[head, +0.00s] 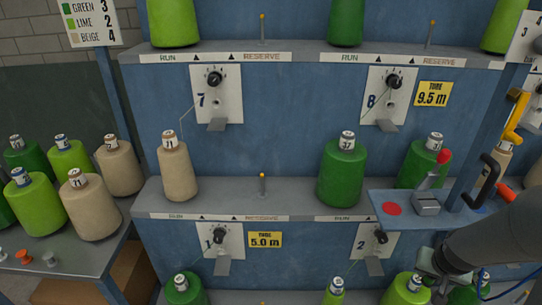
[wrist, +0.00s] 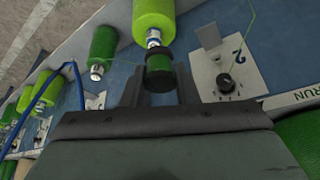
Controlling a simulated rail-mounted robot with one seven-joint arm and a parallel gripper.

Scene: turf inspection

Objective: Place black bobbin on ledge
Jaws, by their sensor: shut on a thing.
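In the wrist view my gripper (wrist: 160,90) is shut on a small bobbin (wrist: 158,64) with a black flange and a dark green middle. The bobbin sits between the two fingers, in front of a lime cone. In the head view my gripper (head: 445,285) is at the lower right, below a small blue ledge (head: 410,222). The ledge carries a red disc (head: 392,208) and a metal block with a red-knobbed lever (head: 430,200). I cannot make out the bobbin in the head view. Which ledge the task names is not marked.
Grey shelves (head: 222,190) hold beige and green cones, with small posts between them. Dial plates (head: 218,95) are on the blue wall. A table (head: 85,255) at left holds several cones and small bobbins. A black handle (head: 486,180) stands by the ledge's right side.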

